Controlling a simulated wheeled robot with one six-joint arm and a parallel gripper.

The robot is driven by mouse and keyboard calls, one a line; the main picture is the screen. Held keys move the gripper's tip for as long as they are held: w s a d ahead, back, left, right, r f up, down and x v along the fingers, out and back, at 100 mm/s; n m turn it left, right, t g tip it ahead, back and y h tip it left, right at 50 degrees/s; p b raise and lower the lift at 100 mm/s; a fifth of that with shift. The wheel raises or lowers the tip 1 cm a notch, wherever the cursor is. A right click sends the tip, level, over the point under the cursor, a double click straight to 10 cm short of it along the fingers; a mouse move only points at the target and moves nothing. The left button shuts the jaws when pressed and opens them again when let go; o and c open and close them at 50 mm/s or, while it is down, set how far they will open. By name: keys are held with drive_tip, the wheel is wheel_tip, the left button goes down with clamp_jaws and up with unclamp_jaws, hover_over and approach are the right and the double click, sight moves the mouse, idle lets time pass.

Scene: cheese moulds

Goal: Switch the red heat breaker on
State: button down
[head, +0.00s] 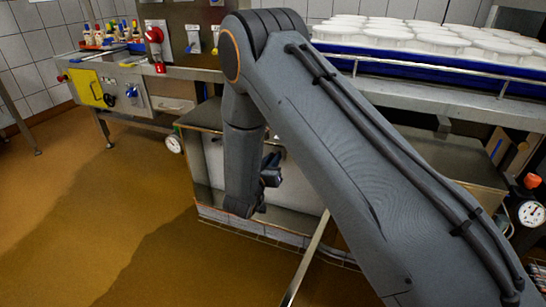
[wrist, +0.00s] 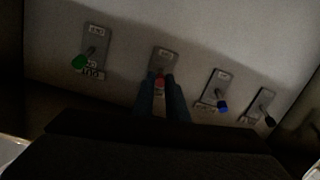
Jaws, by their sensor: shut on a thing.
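In the wrist view, the red breaker (wrist: 159,81) is a small lever with a red tip on a grey plate. The lever reaches toward the bottom of the picture, between my fingers. My gripper (wrist: 161,90) is shut on this red tip, with one bluish finger on each side. The small labels above and below the lever are too dark to read. In the head view my arm bends down in front of a grey cabinet, and the fingers and this breaker are hidden.
In the wrist view, a green lever (wrist: 79,61) is to the left; a blue lever (wrist: 222,105) and a black lever (wrist: 269,120) are to the right. In the head view, a blue tray (head: 420,75) holds several white moulds. Brown floor (head: 90,210) at left is clear.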

drive_tip(key=shift+w+d+r+g+y+p, duration=0.1)
drive_tip(key=shift+r+g+y+p, duration=0.45)
drive_tip(key=shift+p, duration=0.85)
drive_tip(key=shift+w+r+g+y+p, duration=0.1)
drive_tip(key=shift+r+g+p, duration=0.2)
drive_tip(key=shift+g+p, duration=0.8)
drive_tip(key=shift+t, duration=0.25)
drive_tip(key=c, duration=1.7)
unclamp_jaws()
drive_tip(key=shift+c, duration=0.2)
drive_tip(key=p+v, duration=0.1)
drive_tip(key=v, duration=0.6)
drive_tip(key=shift+s+p, duration=0.35)
